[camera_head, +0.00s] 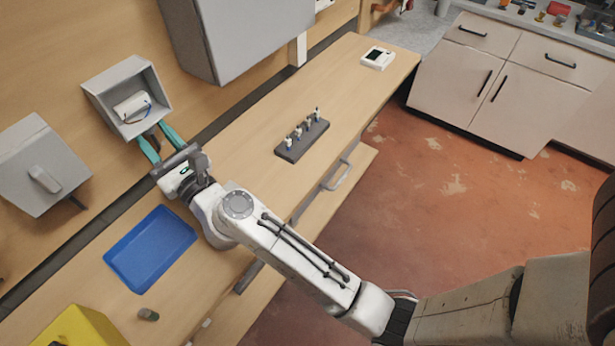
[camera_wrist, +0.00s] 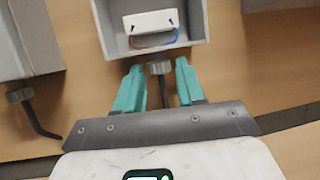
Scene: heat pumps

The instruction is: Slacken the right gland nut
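The right gland nut (camera_wrist: 159,68) is a grey ribbed nut under the open grey box (camera_wrist: 201,45), with a dark cable hanging below it. The box also shows in the head view (camera_head: 104,87). My gripper (camera_wrist: 159,67) has two teal fingers, open, one on each side of the nut with a visible gap to each. In the head view my gripper (camera_head: 155,138) is just below the box, its fingers pointing up to it. The nut is mostly hidden there. The left gland nut (camera_wrist: 20,92), with a bent dark cable, is under the closed grey box (camera_head: 40,165).
A blue tray (camera_head: 151,248), a small dark cylinder (camera_head: 148,314) and a yellow box (camera_head: 80,328) are on the bench. A dark rack (camera_head: 301,141) with several small pieces and a white device (camera_head: 377,58) stand farther along. A large grey unit (camera_head: 247,35) is on the wall.

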